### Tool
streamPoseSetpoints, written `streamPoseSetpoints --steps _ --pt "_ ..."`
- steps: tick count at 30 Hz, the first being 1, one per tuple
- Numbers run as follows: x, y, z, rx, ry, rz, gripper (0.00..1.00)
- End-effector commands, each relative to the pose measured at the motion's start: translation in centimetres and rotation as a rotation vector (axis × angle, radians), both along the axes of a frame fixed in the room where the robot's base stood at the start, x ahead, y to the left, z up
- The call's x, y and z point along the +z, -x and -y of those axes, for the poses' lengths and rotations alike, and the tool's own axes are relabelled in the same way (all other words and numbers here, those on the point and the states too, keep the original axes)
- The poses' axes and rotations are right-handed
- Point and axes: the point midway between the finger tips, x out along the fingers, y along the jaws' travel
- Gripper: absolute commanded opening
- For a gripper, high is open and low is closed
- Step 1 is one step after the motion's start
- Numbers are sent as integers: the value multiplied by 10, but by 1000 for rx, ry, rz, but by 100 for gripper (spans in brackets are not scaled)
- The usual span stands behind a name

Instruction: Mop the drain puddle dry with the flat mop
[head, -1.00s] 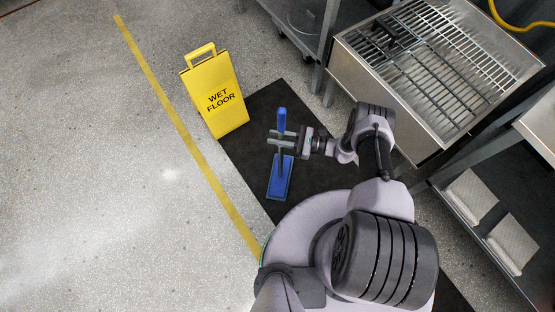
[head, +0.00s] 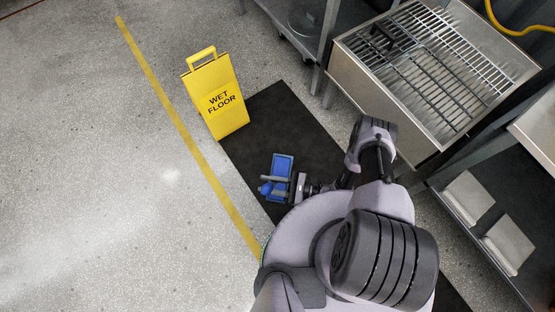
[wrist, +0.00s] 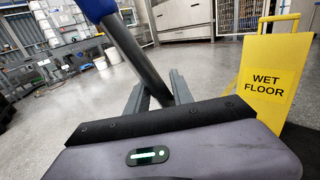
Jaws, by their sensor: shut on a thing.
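The flat mop has a blue rectangular head (head: 283,162) over the dark mat in the head view. Whether the head touches the mat I cannot tell. My gripper (head: 281,184) is shut on the mop's grey pole, with the blue hand grip (head: 267,189) beside the fingers at the lower left. In the wrist view the pole (wrist: 138,57) slants down between the fingers (wrist: 158,92) from the blue grip (wrist: 96,8) at top left. The mop head is hidden there. I cannot make out a puddle or drain in either view.
A yellow wet-floor sign (head: 215,93) stands at the upper left of the dark mat (head: 270,110), near a yellow floor line (head: 180,121). A steel basin with a grate (head: 430,70) and a shelf with pale blocks (head: 510,243) are at right. Open floor lies left.

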Motion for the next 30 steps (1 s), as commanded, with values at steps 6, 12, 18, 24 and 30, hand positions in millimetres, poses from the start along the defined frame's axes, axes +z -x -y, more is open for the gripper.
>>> streamPoseSetpoints --steps 6,12,18,24,30 --pt "0 16 -3 2 -1 -2 0" --pt "1 16 -3 2 -2 -2 0" --pt "-1 9 -2 1 -4 -8 0" --pt "-4 -12 3 0 -8 -38 0" --pt "-8 -42 8 0 -14 -81 0"
